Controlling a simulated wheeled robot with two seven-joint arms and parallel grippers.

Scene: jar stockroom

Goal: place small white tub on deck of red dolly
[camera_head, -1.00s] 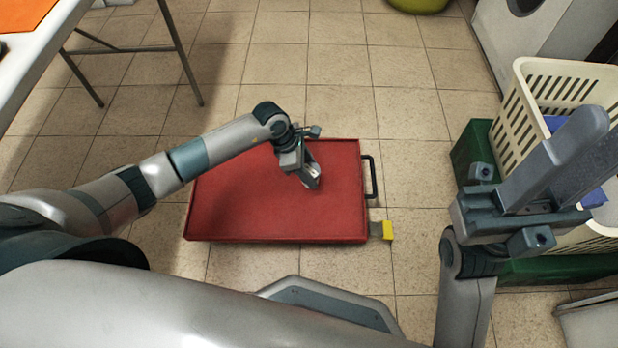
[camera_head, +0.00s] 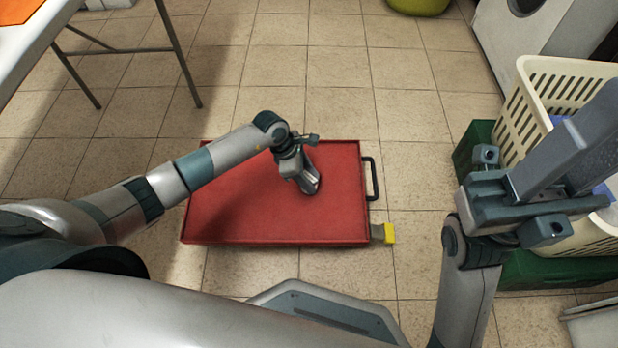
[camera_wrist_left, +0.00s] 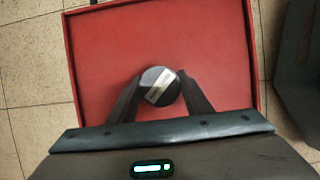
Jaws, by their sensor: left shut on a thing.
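The red dolly (camera_head: 240,205) lies flat on the tiled floor, with a low rim around its bare deck. My left gripper (camera_head: 311,184) points down over the right half of the deck. In the left wrist view it is shut on the small tub (camera_wrist_left: 159,86), a round thing that looks dark grey on top with a pale stripe. The red deck (camera_wrist_left: 110,45) fills the view behind it. I cannot tell whether the tub touches the deck. In the head view the gripper mostly hides the tub. My right gripper (camera_head: 575,145) is at the right, its jaw opening unclear.
A black handle (camera_head: 371,178) and a yellow pedal (camera_head: 389,233) stick out at the dolly's right side. A cream basket (camera_head: 535,90) stands with green crates (camera_head: 560,269) at the right. A table (camera_head: 40,45) stands at the upper left. Floor beyond the dolly is clear.

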